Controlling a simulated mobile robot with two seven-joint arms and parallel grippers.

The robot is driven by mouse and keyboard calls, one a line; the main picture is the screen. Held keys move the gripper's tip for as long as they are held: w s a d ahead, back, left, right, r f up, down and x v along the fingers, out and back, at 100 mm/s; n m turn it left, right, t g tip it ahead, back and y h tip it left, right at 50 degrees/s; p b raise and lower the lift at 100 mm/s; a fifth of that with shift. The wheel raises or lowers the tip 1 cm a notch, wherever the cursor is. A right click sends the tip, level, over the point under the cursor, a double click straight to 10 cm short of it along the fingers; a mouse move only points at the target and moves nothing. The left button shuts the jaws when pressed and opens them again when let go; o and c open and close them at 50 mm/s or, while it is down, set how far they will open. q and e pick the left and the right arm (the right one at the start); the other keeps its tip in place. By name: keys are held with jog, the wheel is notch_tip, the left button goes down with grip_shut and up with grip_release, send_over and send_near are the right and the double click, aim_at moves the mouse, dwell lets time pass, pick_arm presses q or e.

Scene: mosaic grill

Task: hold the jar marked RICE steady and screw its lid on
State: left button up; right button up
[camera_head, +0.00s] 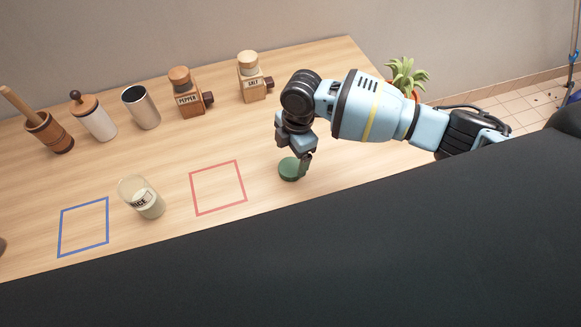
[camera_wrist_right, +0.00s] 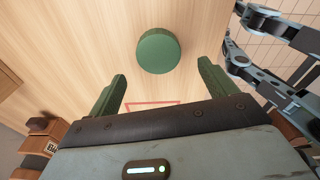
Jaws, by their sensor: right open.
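The glass jar marked RICE (camera_head: 148,206) stands upright and uncovered on the wooden table, with pale contents. It is between a blue square outline (camera_head: 60,233) and a red square outline (camera_head: 218,211). A round green lid (camera_head: 288,170) lies flat on the table to the right of the red outline. My right gripper (camera_head: 304,165) is at the lid, its finger partly covering it in the head view. In the right wrist view the open right gripper (camera_wrist_right: 161,72) has green fingers, with the lid (camera_wrist_right: 158,51) between their lines and beyond the tips. My left gripper is not in view.
Along the table's back stand a mortar with pestle (camera_head: 50,135), a white lidded jar (camera_head: 97,120), a metal cup (camera_head: 141,108), a PEPPER mill (camera_head: 189,104) and a SALT mill (camera_head: 252,85). A potted plant (camera_head: 407,75) is behind. The table around the lid is clear.

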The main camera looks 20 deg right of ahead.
aim_at(291, 166)
jog(key=shift+f, duration=2.65)
jog(key=c, duration=1)
